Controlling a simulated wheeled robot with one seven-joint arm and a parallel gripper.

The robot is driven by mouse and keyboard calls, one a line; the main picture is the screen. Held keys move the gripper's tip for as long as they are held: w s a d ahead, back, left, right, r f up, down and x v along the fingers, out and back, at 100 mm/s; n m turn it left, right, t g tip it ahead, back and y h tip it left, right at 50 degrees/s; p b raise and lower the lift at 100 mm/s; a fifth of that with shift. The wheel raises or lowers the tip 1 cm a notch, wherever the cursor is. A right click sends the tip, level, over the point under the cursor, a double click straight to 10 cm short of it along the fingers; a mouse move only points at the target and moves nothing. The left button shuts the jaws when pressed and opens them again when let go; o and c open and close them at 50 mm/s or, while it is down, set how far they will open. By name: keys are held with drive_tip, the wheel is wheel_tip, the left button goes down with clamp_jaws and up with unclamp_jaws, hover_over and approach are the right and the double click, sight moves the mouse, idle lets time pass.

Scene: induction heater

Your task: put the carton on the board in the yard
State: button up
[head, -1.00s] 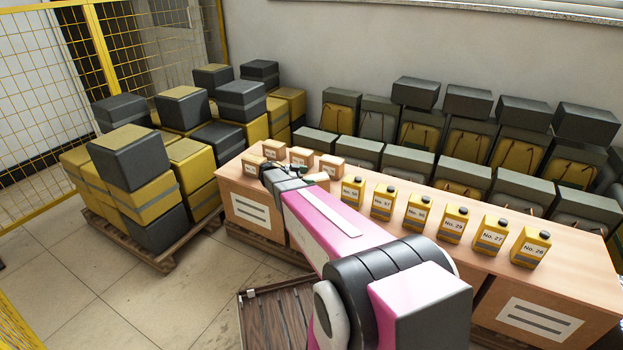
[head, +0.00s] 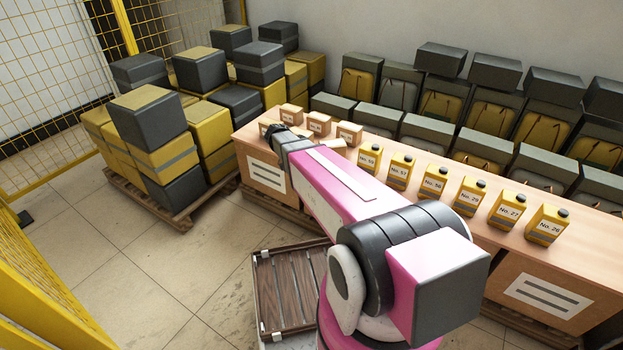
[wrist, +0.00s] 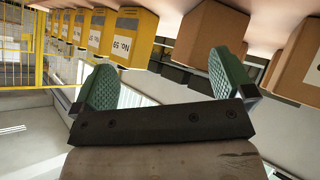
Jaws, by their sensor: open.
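Several small brown cartons stand on the far left end of the wooden table, among them one at the back (head: 292,114), a middle one (head: 319,123) and a right one (head: 349,133). Another carton (head: 268,127) is partly hidden behind the end of my arm. In the wrist view, which looks upside down, my gripper (wrist: 152,82) is open, with green ridged pads wide apart and nothing between them. A carton (wrist: 210,38) hangs in view beyond the right pad. A brown slatted board (head: 290,290) lies low near the floor, left of my arm base, partly cut off by it.
A row of yellow numbered canisters (head: 432,181) stands along the table (head: 400,205). Stacked dark and yellow crates (head: 150,120) sit on a pallet at left. More cases line the wall. Yellow fencing (head: 45,290) bounds the left. Floor between fence and board is clear.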

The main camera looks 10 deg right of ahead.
drive_tip(key=s+a+n+y, duration=0.2)
drive_tip(key=s+n+y, duration=0.3)
drive_tip(key=s, duration=0.4)
drive_tip(key=s+a+n+t+y, duration=0.1)
drive_tip(key=s+a+n+y, duration=0.1)
drive_tip(key=s+n+y, duration=0.3)
drive_tip(key=s+n, duration=0.2)
drive_tip(key=s, duration=0.2)
drive_tip(key=shift+r+n+y, duration=0.3)
drive_tip(key=shift+r+n, duration=0.05)
drive_tip(key=shift+n, duration=0.05)
drive_tip(key=shift+c, duration=0.3)
